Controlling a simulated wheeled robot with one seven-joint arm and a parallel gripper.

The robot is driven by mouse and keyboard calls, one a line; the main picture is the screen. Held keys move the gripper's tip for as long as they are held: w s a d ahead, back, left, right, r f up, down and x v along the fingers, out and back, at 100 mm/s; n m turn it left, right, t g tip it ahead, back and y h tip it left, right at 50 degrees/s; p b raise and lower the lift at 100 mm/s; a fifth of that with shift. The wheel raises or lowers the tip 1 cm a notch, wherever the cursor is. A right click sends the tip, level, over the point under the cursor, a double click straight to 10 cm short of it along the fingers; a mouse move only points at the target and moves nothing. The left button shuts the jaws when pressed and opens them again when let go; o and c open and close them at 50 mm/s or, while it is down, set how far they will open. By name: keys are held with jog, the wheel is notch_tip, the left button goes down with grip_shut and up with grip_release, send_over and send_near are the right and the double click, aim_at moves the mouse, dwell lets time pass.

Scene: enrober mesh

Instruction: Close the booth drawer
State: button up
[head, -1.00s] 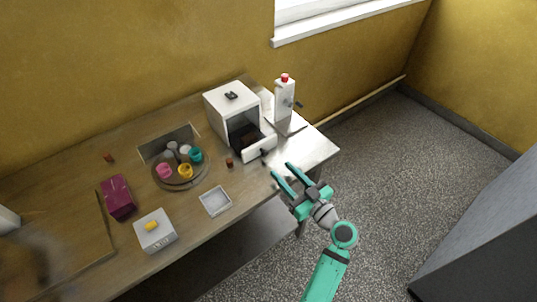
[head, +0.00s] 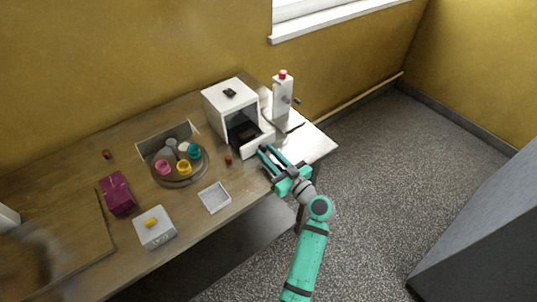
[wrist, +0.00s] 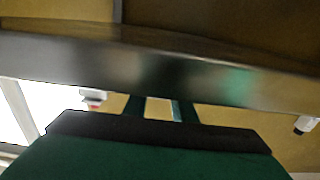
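The booth (head: 224,98) is a white box near the back of the table. Its drawer (head: 257,145) is pulled out from the dark opening, with something brown inside. My gripper (head: 266,150) is at the drawer's front face, with its green fingertips beside the handle area; I cannot tell whether they touch it. In the wrist view the two fingers (wrist: 158,108) are apart, with a pale patch between them. The handle is hidden behind the fingers.
A white dispenser with a red cap (head: 283,96) stands right of the booth. A round tray (head: 180,180) with several coloured cups, a small brown pot (head: 228,159) and a shallow white tray (head: 214,197) lie to the left.

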grip_shut()
jog(key=shift+x, duration=2.25)
jog(key=shift+o, duration=2.4)
grip_release()
jog(key=v, duration=1)
jog(key=shift+s+d, duration=0.25)
jog(key=shift+s, duration=0.05)
